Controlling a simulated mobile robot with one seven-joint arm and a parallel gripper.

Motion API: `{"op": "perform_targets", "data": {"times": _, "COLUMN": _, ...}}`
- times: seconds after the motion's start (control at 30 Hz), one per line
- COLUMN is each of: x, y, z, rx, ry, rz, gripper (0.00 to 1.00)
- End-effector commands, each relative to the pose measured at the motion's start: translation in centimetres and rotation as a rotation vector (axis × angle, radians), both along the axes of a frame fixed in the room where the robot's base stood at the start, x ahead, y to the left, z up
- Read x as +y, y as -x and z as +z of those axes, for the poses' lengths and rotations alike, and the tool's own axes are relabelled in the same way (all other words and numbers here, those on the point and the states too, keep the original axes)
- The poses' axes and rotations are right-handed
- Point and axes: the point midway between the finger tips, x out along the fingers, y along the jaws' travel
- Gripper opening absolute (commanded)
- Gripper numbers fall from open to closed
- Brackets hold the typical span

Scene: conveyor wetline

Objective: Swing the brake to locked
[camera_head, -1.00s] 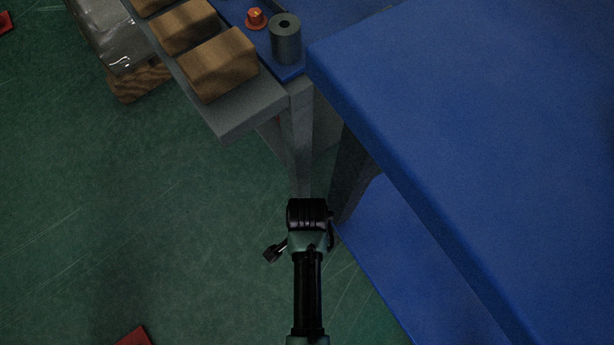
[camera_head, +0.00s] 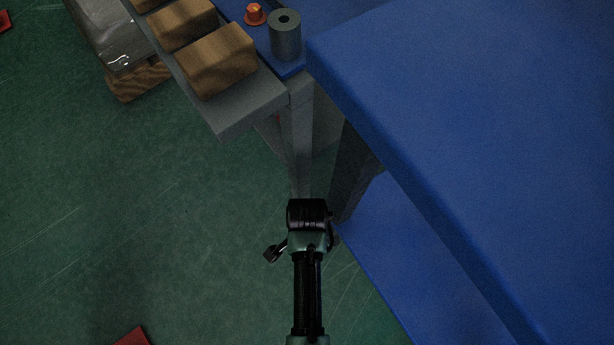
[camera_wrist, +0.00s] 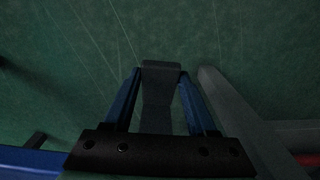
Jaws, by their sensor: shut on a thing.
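My gripper (camera_wrist: 160,82) shows in the wrist view with its two blue fingers on either side of a dark grey, flat-ended bar (camera_wrist: 161,70). It is shut on this bar, which looks like the brake lever. The bar runs between the fingers towards my wrist; its lower end and pivot are hidden behind the dark gripper body. No lock marking shows. In the head view my arm reaches down beside the grey leg, and the fingers and lever are hidden beneath it.
A large blue surface (camera_head: 470,120) fills the right. A grey beam (camera_wrist: 232,110) runs close right of my fingers.

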Motion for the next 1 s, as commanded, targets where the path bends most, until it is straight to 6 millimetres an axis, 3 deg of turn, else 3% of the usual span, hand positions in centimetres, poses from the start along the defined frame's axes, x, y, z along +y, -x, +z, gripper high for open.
{"op": "perform_targets", "data": {"times": 0.47, "x": 0.2, "y": 0.2, "z": -0.1, "rx": -0.015, "ry": 0.033, "rz": 0.003, "gripper": 0.00}}
{"op": "perform_targets", "data": {"times": 1.0, "x": 1.1, "y": 0.6, "z": -2.9, "rx": -0.213, "ry": 0.353, "rz": 0.007, "gripper": 0.00}}
